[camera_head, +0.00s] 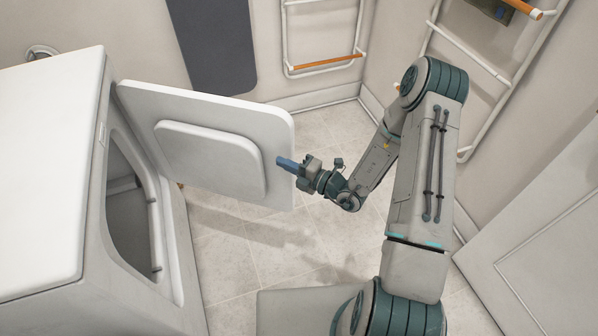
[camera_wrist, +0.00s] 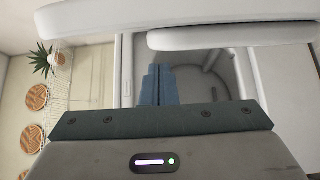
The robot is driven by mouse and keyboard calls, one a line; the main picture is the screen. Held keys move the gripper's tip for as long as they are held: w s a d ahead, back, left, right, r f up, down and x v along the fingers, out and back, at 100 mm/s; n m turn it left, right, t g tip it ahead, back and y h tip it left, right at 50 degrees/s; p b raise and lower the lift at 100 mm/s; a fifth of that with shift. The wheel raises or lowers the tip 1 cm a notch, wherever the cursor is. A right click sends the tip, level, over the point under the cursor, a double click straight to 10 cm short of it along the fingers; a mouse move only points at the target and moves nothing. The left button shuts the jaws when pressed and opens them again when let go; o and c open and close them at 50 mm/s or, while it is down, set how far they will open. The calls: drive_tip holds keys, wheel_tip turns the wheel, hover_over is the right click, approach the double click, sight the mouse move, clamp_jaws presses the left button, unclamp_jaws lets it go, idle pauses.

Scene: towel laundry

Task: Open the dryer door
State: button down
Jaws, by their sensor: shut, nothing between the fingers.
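The white dryer (camera_head: 50,180) stands at the left in the head view. Its door (camera_head: 200,110) is swung wide open, with its raised inner panel (camera_head: 212,160) showing. The dark drum opening (camera_head: 130,200) is exposed. My gripper (camera_head: 282,163) is shut and empty, close to the free right edge of the door, on its inner side. I cannot tell if the fingers touch the door. In the wrist view, my blue fingers (camera_wrist: 159,85) are together, and the white door edge (camera_wrist: 180,15) crosses the top. The door's handle is not visible.
Wall rails with orange bars (camera_head: 325,63) are at the back. A white panel (camera_head: 550,240) is at the lower right. The tiled floor (camera_head: 245,240) between the dryer and my arm is clear. A plant (camera_wrist: 45,62) and round woven items (camera_wrist: 36,98) show at the wrist view's left.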

sight(290, 156)
drive_tip(key=shift+w+d, duration=0.4)
drive_tip(key=shift+w, duration=0.3)
drive_tip(key=shift+w+d, duration=0.35)
drive_tip(key=shift+w, duration=0.35)
drive_tip(key=shift+w, duration=0.1)
